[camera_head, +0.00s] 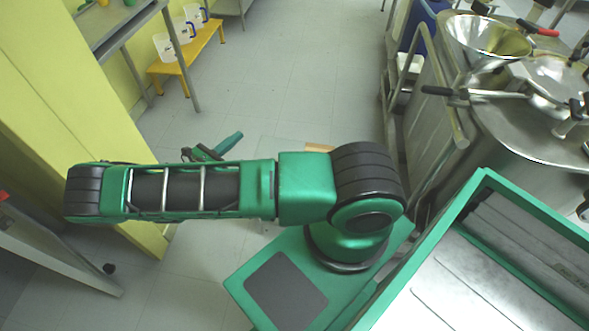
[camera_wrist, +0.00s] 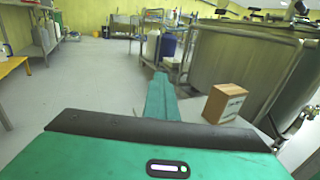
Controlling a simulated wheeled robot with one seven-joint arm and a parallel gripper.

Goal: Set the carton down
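A brown cardboard carton (camera_wrist: 225,103) stands upright on a light surface low by the large steel tank, right of centre in the wrist view. In the head view only a small brown strip of what looks like this carton (camera_head: 318,147) shows above my arm; the rest is hidden. My gripper (camera_wrist: 160,85) reaches forward in the wrist view as a narrow green shape, left of the carton and apart from it. In the head view part of my gripper (camera_head: 215,148) shows beyond my arm. I see nothing held, and its finger opening is unclear.
The steel tank (camera_wrist: 236,65) stands close on the right, with a metal rail (camera_head: 440,165) beside it. A yellow bench (camera_head: 190,55) with clear jugs is at the far left. A yellow panel (camera_head: 75,140) stands left. The tiled floor (camera_head: 275,60) between them is clear.

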